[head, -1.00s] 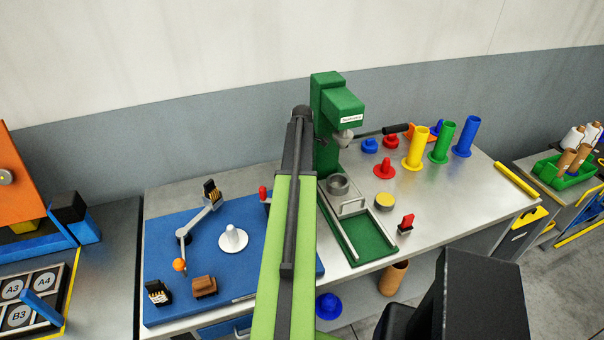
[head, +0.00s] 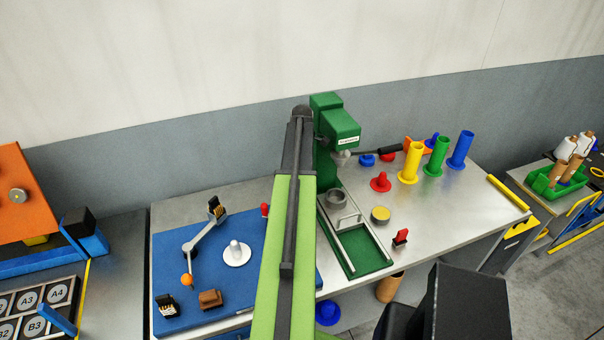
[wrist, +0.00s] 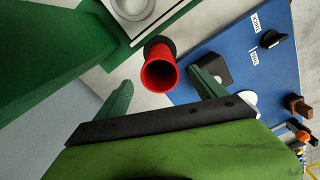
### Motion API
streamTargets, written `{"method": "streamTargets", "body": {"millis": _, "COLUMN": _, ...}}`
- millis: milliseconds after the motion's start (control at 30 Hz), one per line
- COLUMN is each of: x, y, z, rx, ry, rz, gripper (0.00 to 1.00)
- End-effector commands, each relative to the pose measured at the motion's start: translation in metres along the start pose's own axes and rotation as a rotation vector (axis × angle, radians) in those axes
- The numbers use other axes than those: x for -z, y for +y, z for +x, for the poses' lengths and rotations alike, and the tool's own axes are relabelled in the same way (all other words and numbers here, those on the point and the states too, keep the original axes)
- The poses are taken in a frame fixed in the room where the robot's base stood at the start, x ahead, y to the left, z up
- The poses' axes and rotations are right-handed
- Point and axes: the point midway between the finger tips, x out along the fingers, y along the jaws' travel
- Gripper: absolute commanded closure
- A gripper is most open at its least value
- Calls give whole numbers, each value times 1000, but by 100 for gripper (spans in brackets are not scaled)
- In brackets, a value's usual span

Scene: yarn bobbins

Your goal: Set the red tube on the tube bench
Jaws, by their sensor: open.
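In the wrist view a red tube (wrist: 159,74) shows its open round mouth towards the camera, with a dark ring or base behind it. My gripper (wrist: 160,77) is open, with one green finger on each side of the tube and visible gaps between. I cannot tell how deep the tube sits between the fingers. In the head view my arm hides the gripper. A small red piece (head: 264,210) shows beside the arm; I cannot tell if it is the tube. Yellow (head: 410,163), green (head: 436,156) and blue (head: 460,150) tubes stand upright on the steel bench (head: 455,200).
A green press (head: 339,125) stands close right of my arm, with a green tray (head: 372,258) in front. A blue mat (head: 185,318) holds a jointed arm and a white cone (head: 236,253). A red cone (head: 381,182) stands near the tubes. The bench's right front is fairly clear.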

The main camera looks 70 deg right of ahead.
Motion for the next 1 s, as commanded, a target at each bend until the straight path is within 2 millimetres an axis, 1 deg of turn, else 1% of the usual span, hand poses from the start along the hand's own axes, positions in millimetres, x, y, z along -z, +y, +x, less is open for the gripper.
{"method": "streamTargets", "body": {"millis": 33, "x": 0, "y": 0, "z": -24, "rx": 0, "ry": 0, "rz": 0, "gripper": 20}}
{"method": "streamTargets", "body": {"millis": 100, "x": 0, "y": 0, "z": -39, "rx": 0, "ry": 0, "rz": 0, "gripper": 20}}
{"method": "streamTargets", "body": {"millis": 300, "x": 0, "y": 0, "z": -80, "rx": 0, "ry": 0, "rz": 0, "gripper": 20}}
{"method": "streamTargets", "body": {"millis": 400, "x": 0, "y": 0, "z": -91, "rx": 0, "ry": 0, "rz": -1, "gripper": 20}}
{"method": "streamTargets", "body": {"millis": 500, "x": 0, "y": 0, "z": -93, "rx": 0, "ry": 0, "rz": -1, "gripper": 20}}
{"method": "streamTargets", "body": {"millis": 1000, "x": 1, "y": 0, "z": -91, "rx": 0, "ry": 0, "rz": -1, "gripper": 20}}
